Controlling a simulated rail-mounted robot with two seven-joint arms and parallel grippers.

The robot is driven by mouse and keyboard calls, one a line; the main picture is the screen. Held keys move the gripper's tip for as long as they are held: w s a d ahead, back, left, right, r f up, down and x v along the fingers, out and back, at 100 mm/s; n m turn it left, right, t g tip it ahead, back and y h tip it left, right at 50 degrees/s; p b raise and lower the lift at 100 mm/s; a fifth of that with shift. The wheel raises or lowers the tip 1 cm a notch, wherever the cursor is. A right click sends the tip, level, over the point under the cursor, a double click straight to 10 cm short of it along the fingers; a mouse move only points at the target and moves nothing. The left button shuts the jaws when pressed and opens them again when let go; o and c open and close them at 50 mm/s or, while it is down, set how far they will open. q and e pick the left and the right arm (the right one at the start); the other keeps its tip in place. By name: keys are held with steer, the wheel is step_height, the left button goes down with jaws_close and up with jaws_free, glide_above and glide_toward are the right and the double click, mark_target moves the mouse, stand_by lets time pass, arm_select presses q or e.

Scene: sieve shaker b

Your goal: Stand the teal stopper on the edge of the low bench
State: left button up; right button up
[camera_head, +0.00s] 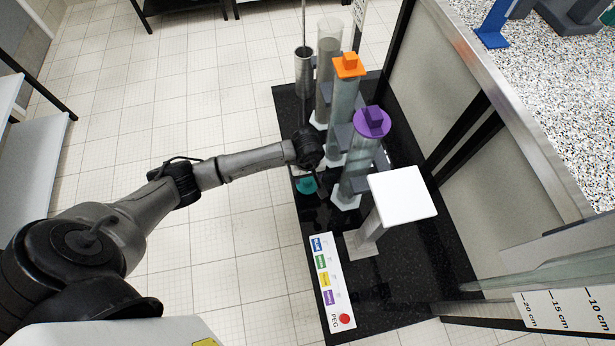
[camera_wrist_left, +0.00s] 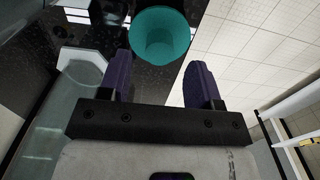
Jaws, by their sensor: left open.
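The teal stopper (camera_head: 306,185) is at the left edge of the low black bench (camera_head: 410,285), just below my left gripper (camera_head: 311,178). In the left wrist view the stopper (camera_wrist_left: 160,42) looks like a rounded teal cup shape, with dark bench on one side of it and pale floor tiles on the other. The left gripper (camera_wrist_left: 161,62) is open, and the stopper lies ahead of and between its two dark purple fingers. I see no clear contact. The arm hides part of the stopper in the head view. My right gripper is not in view.
Tall clear cylinders stand on the bench, one with an orange cap (camera_head: 349,65) and one with a purple cap (camera_head: 372,122). A white square plate on a post (camera_head: 402,194) is nearby. A label card (camera_head: 328,283) lies along the front left edge. Tiled floor is clear on the left.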

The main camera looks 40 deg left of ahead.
mark_target(308, 180)
arm_select(q)
step_height(308, 180, up, 8)
steer(key=p, duration=0.2)
stand_by(0.4)
stand_by(0.9)
stand_by(0.5)
